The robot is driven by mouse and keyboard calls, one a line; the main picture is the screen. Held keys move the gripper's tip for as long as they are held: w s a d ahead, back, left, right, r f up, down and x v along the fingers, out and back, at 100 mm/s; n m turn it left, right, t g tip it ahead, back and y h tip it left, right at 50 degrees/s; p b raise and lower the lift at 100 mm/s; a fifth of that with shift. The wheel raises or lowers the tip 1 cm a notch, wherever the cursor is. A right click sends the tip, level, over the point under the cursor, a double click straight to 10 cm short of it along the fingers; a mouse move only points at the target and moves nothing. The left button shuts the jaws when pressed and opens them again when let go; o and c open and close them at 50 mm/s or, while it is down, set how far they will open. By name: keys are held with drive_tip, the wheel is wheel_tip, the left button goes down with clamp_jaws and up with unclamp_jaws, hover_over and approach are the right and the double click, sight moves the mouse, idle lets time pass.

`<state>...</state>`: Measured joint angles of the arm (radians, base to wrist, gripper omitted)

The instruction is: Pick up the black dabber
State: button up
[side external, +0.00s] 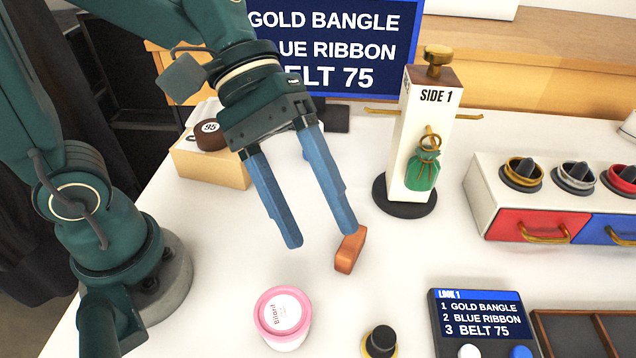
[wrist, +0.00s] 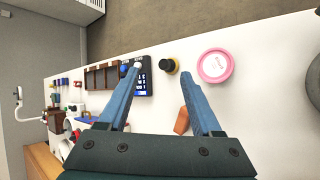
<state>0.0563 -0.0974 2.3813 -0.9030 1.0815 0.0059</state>
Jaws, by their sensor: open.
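The black dabber (side external: 381,341) stands on the white table at the front, cut by the bottom edge in the side view. It has a black knob on a yellow-gold base. In the wrist view the dabber (wrist: 169,66) shows between and beyond my fingertips. My gripper (side external: 320,238) has two blue fingers, open and empty, above the table behind the dabber and to its left. The gripper also shows in the wrist view (wrist: 160,72).
A pink-lidded jar (side external: 283,318) stands left of the dabber. An orange-brown block (side external: 350,250) lies near my right fingertip. A screen panel with buttons (side external: 483,325) is to the dabber's right, beside a brown compartment tray (side external: 575,335). A white post (side external: 420,135) stands farther back.

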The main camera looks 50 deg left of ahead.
sight(377, 328)
drive_tip(key=w+d+f+n+h, duration=0.1)
drive_tip(key=f+n, duration=0.2)
drive_tip(key=f, duration=0.1)
drive_tip(key=w+d+f+n+g+h, duration=0.1)
drive_tip(key=d+f+n+h, duration=0.1)
drive_tip(key=f, duration=0.3)
drive_tip(key=w+d+f+n+g+h, duration=0.1)
drive_tip(key=w+d+f+n, duration=0.1)
drive_tip(key=f+n, duration=0.2)
drive_tip(key=shift+d+f+n, duration=0.15)
drive_tip(key=shift+n, duration=0.45)
drive_tip(key=shift+s+d+f, duration=0.25)
drive_tip(key=shift+s+f, duration=0.1)
drive_tip(key=shift+x, duration=2.3)
drive_tip(key=shift+r+h, duration=0.1)
drive_tip(key=shift+h, duration=0.2)
clamp_jaws()
